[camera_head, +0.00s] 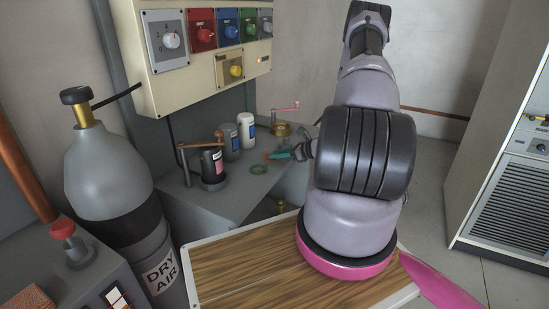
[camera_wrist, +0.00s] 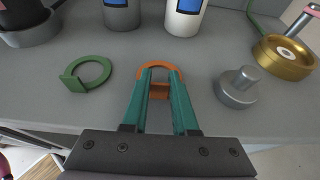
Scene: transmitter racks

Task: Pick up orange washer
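The orange washer (camera_wrist: 160,67) is a flat ring with a small block-like tab on its near side. In the wrist view it is at the middle of the grey worktop, ahead of my gripper. My gripper (camera_wrist: 161,76) has two teal fingers. They reach over the near part of the ring, one on each side of the tab. The tab fills most of the gap between them, and I cannot tell whether the fingers press on it. In the head view my gripper (camera_head: 279,156) is low over the worktop, with a small orange bit of the washer at its tip.
A green washer (camera_wrist: 105,75) lies to the left. A grey knobbed weight (camera_wrist: 237,88) and a brass disc (camera_wrist: 285,56) stand to the right. Grey (camera_wrist: 121,13) and white (camera_wrist: 186,15) bottles stand close behind. A dark crank device (camera_head: 212,166) stands at the left.

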